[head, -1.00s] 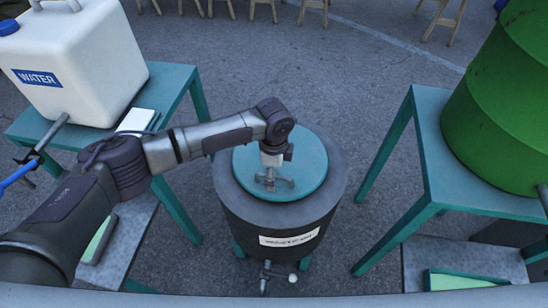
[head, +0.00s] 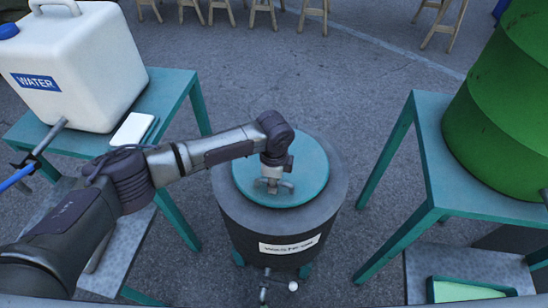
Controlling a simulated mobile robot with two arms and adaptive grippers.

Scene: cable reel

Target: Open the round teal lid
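The round teal lid (head: 308,168) lies flat on top of a dark grey drum (head: 262,230) in the middle of the head view. A white label is on the drum's front. My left arm comes in from the left and reaches over the lid. My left gripper (head: 273,186) points down at the lid's middle, just above or touching it. A small grey metallic shape shows there, and I cannot tell fingers from any lid handle. Whether the fingers are open or shut is unclear. My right gripper is not in view.
A white water container (head: 80,65) stands on a teal table (head: 180,85) at the left. A green barrel (head: 505,110) stands on another teal table (head: 428,130) at the right. A tap (head: 266,285) sticks out of the drum's front. Paved floor is clear behind the drum.

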